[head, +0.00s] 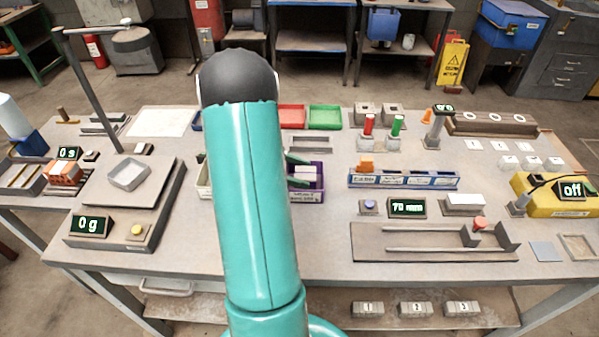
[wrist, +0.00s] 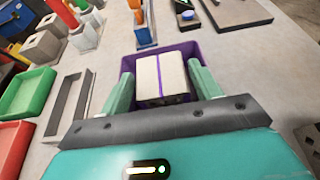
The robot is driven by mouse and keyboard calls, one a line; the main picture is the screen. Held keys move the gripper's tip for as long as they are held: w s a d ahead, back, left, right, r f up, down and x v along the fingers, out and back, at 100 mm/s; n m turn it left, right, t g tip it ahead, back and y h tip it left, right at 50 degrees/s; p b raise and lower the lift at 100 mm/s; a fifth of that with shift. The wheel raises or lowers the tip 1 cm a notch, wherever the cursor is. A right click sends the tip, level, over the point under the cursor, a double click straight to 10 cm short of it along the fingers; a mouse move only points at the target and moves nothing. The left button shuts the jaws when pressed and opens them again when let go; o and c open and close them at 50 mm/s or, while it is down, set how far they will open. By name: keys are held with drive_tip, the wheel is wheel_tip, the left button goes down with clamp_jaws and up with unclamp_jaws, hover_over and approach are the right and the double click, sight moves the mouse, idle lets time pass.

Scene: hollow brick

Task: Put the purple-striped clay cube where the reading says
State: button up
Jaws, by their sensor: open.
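The purple-striped clay cube (wrist: 160,77) is pale with one thin purple line down its top. It sits in a purple bin (wrist: 105,72), which in the head view (head: 308,196) stands near the middle of the table. My gripper (wrist: 160,80) is open, with one green finger on each side of the cube; I cannot tell whether they touch it. In the head view my teal arm hides part of the bin. Several displays show: "0 g" on a large scale (head: 91,226), "0 g" on a small one (head: 68,153), "70 mm" (head: 407,207) and "off" (head: 571,189).
A blue divided rack (head: 403,181) and a rail fixture (head: 435,243) stand right of the bin. Red (head: 291,116) and green (head: 325,117) trays lie behind it. A yellow unit (head: 540,196) is at the right. A tall post rises at the left. Numbered blocks (head: 415,309) lie below.

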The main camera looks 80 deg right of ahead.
drive_tip(key=v, duration=1.2)
drive_tip(key=w+a+r+m+t+h, duration=0.1)
drive_tip(key=w+a+r+t, duration=0.35)
drive_tip(key=a, duration=0.55)
drive_tip(key=w+a+r+t+h, duration=0.1)
drive_tip(key=w+a+r+t, duration=0.35)
drive_tip(key=a, duration=0.55)
drive_tip(key=a+r+t+y, duration=0.1)
drive_tip(key=a+t, duration=0.2)
drive_tip(key=a, duration=0.5)
drive_tip(key=s+a+r+m+t+y, duration=0.1)
drive_tip(key=a+r+t+y, duration=0.1)
drive_tip(key=a, duration=0.6)
drive_tip(key=a+r+t+y, duration=0.2)
drive_tip(key=a+t, duration=0.2)
drive_tip(key=a, duration=0.4)
drive_tip(key=shift+s+a+r+m+t, duration=0.15)
drive_tip(key=shift+s+r+m+t, duration=0.05)
drive_tip(key=shift+m+t, duration=0.1)
